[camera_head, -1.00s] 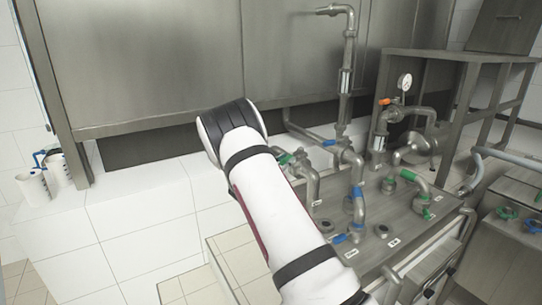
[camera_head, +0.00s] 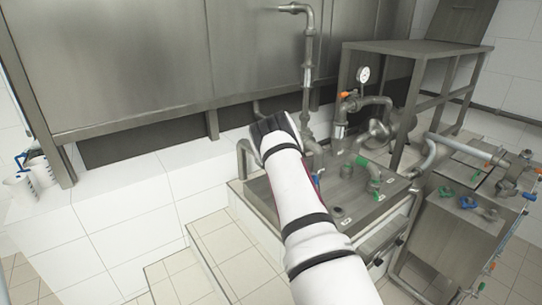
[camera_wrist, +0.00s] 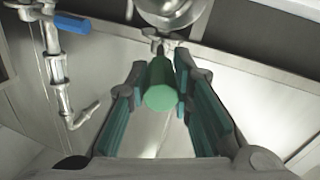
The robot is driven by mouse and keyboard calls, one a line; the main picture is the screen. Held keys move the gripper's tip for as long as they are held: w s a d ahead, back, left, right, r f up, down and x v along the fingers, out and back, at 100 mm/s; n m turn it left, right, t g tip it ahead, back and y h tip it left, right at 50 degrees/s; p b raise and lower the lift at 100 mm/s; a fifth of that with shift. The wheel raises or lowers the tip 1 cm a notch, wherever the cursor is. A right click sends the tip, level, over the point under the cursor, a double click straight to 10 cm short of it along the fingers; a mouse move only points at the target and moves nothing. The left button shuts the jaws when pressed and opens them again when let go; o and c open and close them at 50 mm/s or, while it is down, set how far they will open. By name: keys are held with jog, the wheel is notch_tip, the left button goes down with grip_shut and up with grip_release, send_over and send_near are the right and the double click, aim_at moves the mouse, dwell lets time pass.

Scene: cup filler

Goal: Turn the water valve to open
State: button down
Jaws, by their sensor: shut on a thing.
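In the wrist view my gripper (camera_wrist: 158,70) has its fingers on either side of a green valve handle (camera_wrist: 160,92) and is shut on it. The handle's round end faces the camera, and its stem meets a metal fitting beyond the fingertips. A blue lever handle (camera_wrist: 72,22) on a thin pipe is at the upper left of this view. In the head view my arm hides the gripper and the held handle. Other green handles (camera_head: 374,168) show on the metal bench to the right of my arm. I cannot tell whether the held valve is open.
The metal bench (camera_head: 345,195) carries several pipes. A pressure gauge (camera_head: 363,74) and an orange handle (camera_head: 344,94) are near the metal frame. A large steel tank (camera_head: 110,60) stands behind. White jugs (camera_head: 20,188) are at far left. Tiled steps (camera_head: 180,280) lie in front.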

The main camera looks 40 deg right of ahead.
jog(key=shift+s+d+r+n+t+y, duration=0.15)
jog(key=shift+d+n+t+y, duration=0.1)
jog(key=shift+d+n+y, duration=0.65)
jog(key=shift+s+d+f+n+t+y, duration=0.1)
jog(key=shift+d+n+t+y, duration=0.3)
jog(key=shift+y, duration=0.8)
jog(key=shift+r, duration=0.1)
jog(key=c, duration=1.4)
grip_release()
jog(key=s, duration=1.2)
jog(key=shift+s+a, duration=0.15)
jog(key=shift+a, duration=0.2)
